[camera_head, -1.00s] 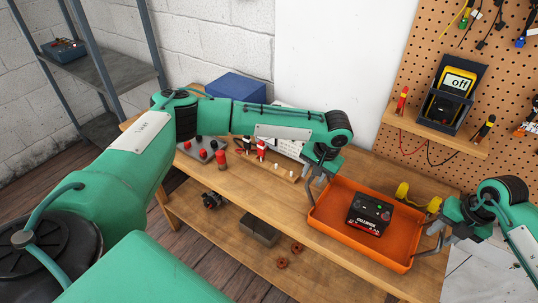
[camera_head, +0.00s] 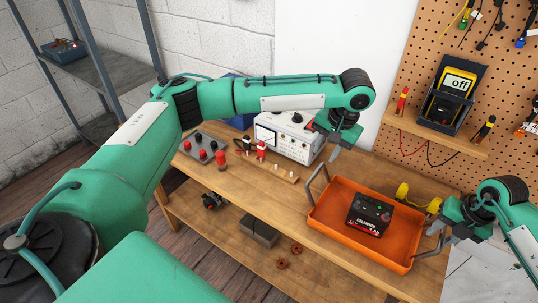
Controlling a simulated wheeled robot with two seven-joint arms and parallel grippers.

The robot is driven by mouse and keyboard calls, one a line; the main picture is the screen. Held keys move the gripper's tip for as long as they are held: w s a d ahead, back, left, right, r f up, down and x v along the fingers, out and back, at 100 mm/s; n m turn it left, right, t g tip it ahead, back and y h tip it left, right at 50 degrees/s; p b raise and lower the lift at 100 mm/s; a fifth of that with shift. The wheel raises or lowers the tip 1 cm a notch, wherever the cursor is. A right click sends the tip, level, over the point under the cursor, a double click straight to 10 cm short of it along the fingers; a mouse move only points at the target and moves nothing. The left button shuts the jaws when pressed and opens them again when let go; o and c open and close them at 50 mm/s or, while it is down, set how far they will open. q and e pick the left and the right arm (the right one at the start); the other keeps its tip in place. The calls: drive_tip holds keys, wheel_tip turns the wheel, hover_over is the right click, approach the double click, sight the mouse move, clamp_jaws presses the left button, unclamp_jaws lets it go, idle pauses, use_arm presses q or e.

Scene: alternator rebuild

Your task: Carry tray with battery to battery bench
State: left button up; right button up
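The orange tray (camera_head: 335,228) rests on the wooden bench at the right, with a grey upright handle (camera_head: 316,186) at its left end. The black battery (camera_head: 370,214), with a red and white label, sits inside the tray. My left gripper (camera_head: 335,151) is above and behind the left handle, apart from it; its finger gap is not clear. My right gripper (camera_head: 442,238) is at the tray's right end, by the handle there; its fingers overlap the handle, and I cannot tell whether they are closed on it.
The bench (camera_head: 255,195) also carries a white meter (camera_head: 288,135), a grey block with red and black knobs (camera_head: 205,148), and a terminal strip (camera_head: 270,170). A yellow object (camera_head: 404,192) lies behind the tray. A pegboard shelf (camera_head: 440,135) stands at the back right.

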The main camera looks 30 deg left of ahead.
wheel_tip(320, 180, up, 12)
drive_tip(key=d, duration=0.2)
drive_tip(key=shift+d+f, duration=0.2)
idle(0.4)
